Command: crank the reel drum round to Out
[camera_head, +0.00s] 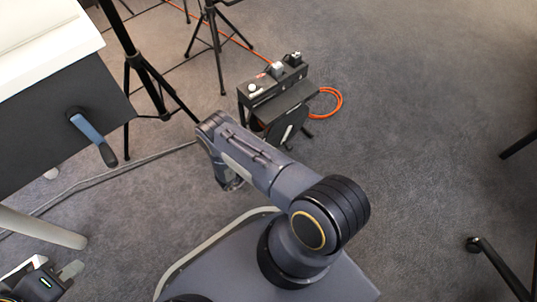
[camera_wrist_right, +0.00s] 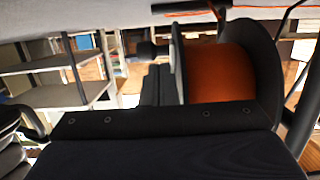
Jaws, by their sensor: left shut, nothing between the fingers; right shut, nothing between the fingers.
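In the right wrist view, upside down, the drum shows orange (camera_wrist_right: 220,72) between black flanges; a dark knob (camera_wrist_right: 150,49) sticks out from one side. No Out mark can be read. My right gripper (camera_head: 231,183) is only partly seen below the wrist, short of the reel; its fingers are hard to make out, and it holds nothing. My left gripper (camera_head: 45,280) is shut and empty at the lower left, far from the reel.
Black tripod stands (camera_head: 210,40) rise behind and left of the reel. An orange cable (camera_head: 328,101) loops on the floor beside it. The carpet (camera_head: 420,120) to the right is open.

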